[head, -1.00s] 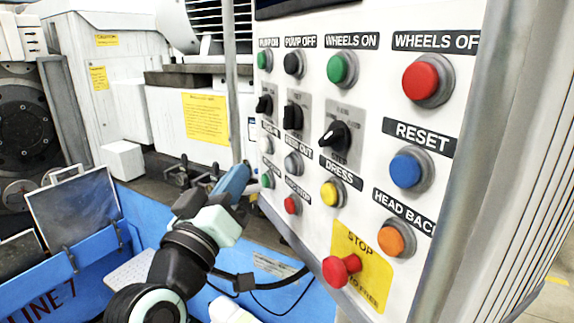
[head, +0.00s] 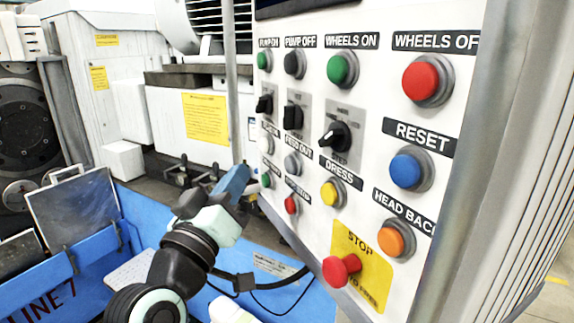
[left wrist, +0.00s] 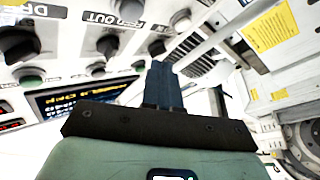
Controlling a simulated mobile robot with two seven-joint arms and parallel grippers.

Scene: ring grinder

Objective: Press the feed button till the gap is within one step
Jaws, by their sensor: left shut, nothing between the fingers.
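The control panel (head: 320,100) stands upright at the right of the head view. A grey button (head: 292,164) sits under the FEED OUT label. Another pale button (head: 267,145) sits to its left; its label is hard to read. My left gripper (head: 236,182) is shut and empty, just left of the panel's lower left buttons, apparently clear of them. In the left wrist view its dark blue fingers (left wrist: 163,86) are together, with panel buttons beyond to the left. A lit display (left wrist: 82,98) there has text I cannot read reliably. My right gripper is out of view.
Close by are a green button (head: 266,180), a red button (head: 291,205), a yellow button (head: 332,193) and a red STOP knob (head: 340,270). A thin grey post (head: 232,90) rises behind my gripper. The blue machine trough (head: 150,225) lies below left.

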